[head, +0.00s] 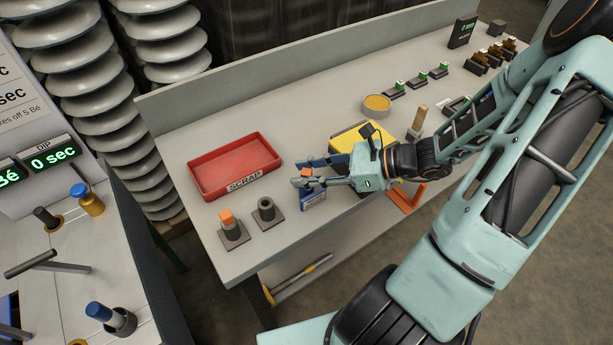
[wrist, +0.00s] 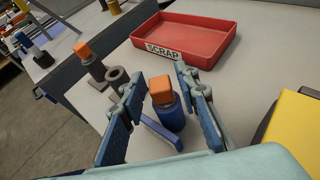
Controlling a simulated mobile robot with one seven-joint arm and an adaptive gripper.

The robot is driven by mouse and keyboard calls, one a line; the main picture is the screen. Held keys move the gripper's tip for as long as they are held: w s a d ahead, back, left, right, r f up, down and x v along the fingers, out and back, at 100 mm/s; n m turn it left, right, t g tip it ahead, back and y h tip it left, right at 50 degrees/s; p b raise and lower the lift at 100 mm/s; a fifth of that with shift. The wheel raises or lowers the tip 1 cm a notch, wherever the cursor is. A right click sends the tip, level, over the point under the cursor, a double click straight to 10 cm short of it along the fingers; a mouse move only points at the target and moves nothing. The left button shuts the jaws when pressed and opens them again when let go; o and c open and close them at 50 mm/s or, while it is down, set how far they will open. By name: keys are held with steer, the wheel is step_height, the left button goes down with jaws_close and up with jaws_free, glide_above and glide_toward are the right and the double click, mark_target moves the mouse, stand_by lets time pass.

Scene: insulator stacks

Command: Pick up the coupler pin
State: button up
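An orange-topped piece with a blue cylindrical body (wrist: 168,112) stands between the fingers of my gripper (wrist: 158,82) in the wrist view. Its orange top also shows in the head view (head: 306,173). I take it to be the coupler pin; no readable label confirms this. My gripper (head: 299,175) is open, with one finger on each side of it and some room visible beside the body. A blue labelled plate (head: 313,198) is just in front of it. Another orange-topped piece (head: 227,217) stands on a grey base to the left.
An empty grey socket (head: 266,209) stands beside the other orange-topped piece. A red SCRAP tray (head: 254,183) lies behind my gripper. A yellow block (head: 358,138) is close on the right. A second bench with blue-topped and brass parts is at the left.

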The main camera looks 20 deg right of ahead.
jaws_close()
steer(key=shift+r, duration=0.1)
step_height(320, 180, up, 10)
steer(key=shift+f+p, duration=0.15)
steer(key=shift+p, duration=0.75)
steer(key=shift+w, duration=0.1)
